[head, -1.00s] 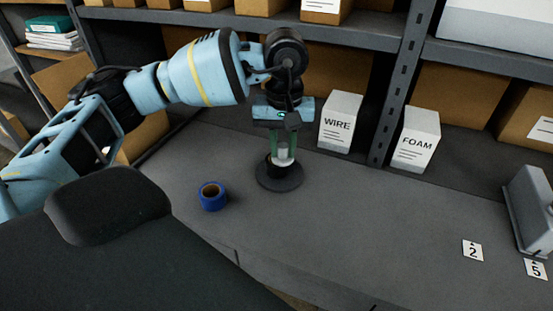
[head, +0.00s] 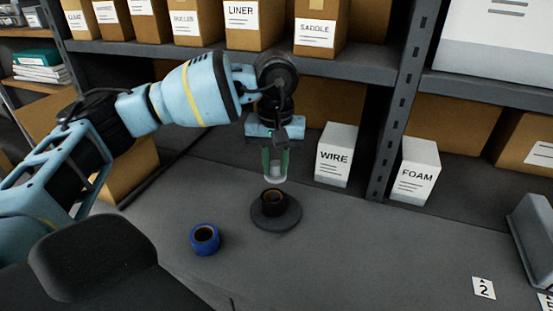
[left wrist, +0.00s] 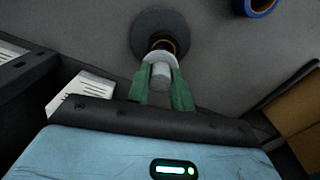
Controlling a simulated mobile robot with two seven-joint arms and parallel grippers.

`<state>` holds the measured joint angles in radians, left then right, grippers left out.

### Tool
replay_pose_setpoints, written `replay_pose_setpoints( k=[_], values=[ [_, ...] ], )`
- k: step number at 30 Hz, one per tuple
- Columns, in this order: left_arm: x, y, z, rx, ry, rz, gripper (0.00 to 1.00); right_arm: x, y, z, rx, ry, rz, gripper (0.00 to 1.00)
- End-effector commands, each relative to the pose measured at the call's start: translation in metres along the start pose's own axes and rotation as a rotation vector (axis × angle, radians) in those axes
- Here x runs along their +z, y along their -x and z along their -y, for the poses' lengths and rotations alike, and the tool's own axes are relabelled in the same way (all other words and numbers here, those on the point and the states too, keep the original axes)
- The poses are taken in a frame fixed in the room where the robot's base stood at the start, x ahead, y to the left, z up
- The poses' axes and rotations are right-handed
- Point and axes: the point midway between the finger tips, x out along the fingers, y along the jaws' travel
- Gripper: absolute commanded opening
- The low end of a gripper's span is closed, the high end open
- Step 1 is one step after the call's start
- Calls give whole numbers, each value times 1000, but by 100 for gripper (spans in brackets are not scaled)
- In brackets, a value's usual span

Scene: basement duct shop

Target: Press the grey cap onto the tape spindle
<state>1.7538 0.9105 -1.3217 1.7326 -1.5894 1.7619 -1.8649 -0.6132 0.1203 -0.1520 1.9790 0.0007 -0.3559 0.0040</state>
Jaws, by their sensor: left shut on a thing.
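The grey cap (head: 275,180) is a pale cylinder with a wider flange at its lower end. My left gripper (head: 275,173) is shut on it with green fingers. The tape spindle (head: 287,221) has a round dark base on the bench, with a black tape roll (head: 273,203) on it. My right gripper is out of view.
A blue tape roll (head: 205,239) lies left of the spindle. White boxes marked WIRE (head: 337,155) and FOAM (head: 414,170) stand behind, beside a shelf post (head: 392,100). A grey object (head: 533,230) stands at right. The bench between is clear.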

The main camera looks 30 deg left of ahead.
Motion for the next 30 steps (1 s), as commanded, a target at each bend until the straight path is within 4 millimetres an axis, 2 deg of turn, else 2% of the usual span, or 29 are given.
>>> replay_pose_setpoints(
  k=[16, 30],
  values=[
    [1, -48, 0, -3, 0, 5, 1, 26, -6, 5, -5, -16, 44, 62],
    [0, -52, 0, -1, 0, 0, 1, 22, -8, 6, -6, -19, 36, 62]
  ],
)
